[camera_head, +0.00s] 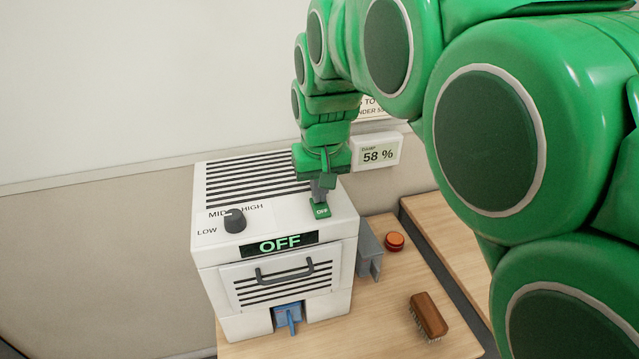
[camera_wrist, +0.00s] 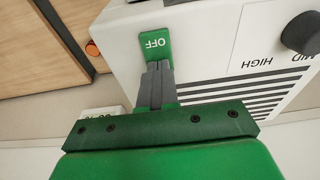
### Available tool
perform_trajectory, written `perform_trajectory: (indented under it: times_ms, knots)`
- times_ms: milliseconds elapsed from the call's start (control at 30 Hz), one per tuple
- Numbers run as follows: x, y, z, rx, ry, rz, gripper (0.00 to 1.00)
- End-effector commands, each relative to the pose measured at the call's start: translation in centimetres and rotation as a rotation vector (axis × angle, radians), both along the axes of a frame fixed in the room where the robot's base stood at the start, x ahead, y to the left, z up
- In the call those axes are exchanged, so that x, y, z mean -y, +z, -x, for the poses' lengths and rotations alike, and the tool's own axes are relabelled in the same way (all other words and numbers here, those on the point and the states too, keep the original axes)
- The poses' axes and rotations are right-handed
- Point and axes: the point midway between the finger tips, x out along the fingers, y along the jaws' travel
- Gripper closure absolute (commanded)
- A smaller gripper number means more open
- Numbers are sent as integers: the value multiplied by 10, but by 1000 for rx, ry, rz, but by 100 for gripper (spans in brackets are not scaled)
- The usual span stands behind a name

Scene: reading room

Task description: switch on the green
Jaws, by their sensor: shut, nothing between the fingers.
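A white box-shaped machine (camera_head: 215,253) with slatted vents stands on a wooden table. A small green switch marked OFF (camera_head: 321,211) is on its top near the right edge; it also shows in the wrist view (camera_wrist: 155,46). The front display (camera_head: 279,244) reads OFF in green. My gripper (camera_head: 322,195) points down, shut and empty, with its fingertips at the switch. In the wrist view my gripper (camera_wrist: 156,68) reaches the near end of the switch; I cannot tell whether it touches. The fingers hide part of the switch.
A dark knob (camera_head: 235,221) with LOW, MID and HIGH marks is on the machine's top left. A grey bracket (camera_head: 368,252), a red-orange button (camera_head: 394,241) and a brown brush (camera_head: 428,315) are to the right. A humidity display (camera_head: 376,152) reading 58 % is behind.

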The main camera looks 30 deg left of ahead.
Motion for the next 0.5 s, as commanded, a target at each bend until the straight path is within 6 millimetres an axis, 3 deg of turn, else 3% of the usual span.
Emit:
perform_trajectory:
  times_ms: [500]
  knots:
    - [-2, -7, -3, -48, -2, 49, 100]
